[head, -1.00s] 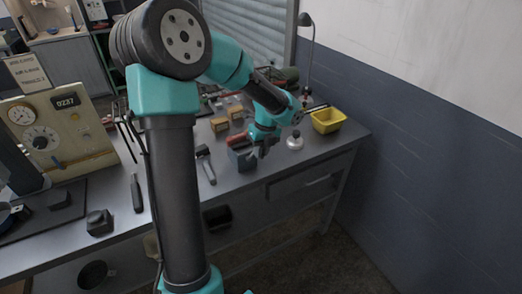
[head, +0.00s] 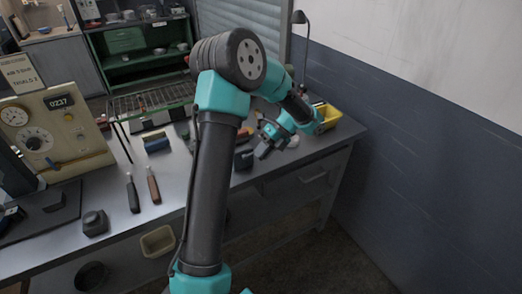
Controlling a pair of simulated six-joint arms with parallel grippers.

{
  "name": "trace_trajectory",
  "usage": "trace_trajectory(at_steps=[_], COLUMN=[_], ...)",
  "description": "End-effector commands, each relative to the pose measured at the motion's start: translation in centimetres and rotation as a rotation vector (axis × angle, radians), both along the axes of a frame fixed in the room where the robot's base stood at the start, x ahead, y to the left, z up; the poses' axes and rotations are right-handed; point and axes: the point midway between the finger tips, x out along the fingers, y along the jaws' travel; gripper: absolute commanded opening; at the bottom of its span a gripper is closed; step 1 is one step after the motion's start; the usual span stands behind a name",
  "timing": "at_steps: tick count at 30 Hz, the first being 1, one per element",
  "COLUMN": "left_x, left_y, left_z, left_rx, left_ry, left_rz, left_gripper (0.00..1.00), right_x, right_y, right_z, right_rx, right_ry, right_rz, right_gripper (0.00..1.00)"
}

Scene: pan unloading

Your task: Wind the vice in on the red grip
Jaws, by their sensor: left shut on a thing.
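The vice (head: 243,158) is a small blue-grey block on the bench, right of my left arm and partly hidden by it. A bit of the red grip (head: 246,131) shows just behind the vice; my arm hides the rest, so I cannot tell how the jaws meet it. My left gripper (head: 262,152) is at the right front side of the vice, shut on what seems to be its handle. The handle is too small and covered to see clearly. My right gripper is not in view.
A yellow bin (head: 328,116) stands behind my left wrist, near a lamp (head: 304,50). A wire rack (head: 150,100), a blue roll-like item (head: 157,143), two handled tools (head: 132,194) and a dial panel (head: 62,135) are to the left. The right front bench corner is clear.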

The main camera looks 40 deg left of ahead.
Motion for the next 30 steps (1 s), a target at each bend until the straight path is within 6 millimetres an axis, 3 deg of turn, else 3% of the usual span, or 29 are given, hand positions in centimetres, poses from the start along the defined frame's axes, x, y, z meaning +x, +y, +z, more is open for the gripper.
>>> trace_trajectory(at_steps=[16, 30], left_x=[0.3, 0.2], left_y=[-0.1, 0.0], left_z=[-2.9, -3.5], left_rx=[0.123, 0.156], left_ry=[0.455, 0.574], left_rz=[0.000, 0.001], left_gripper=[0.00, 0.00], right_x=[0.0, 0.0], right_y=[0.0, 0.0], right_z=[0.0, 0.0], right_rx=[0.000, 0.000], right_ry=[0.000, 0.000], right_rz=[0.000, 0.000], right_gripper=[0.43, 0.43])
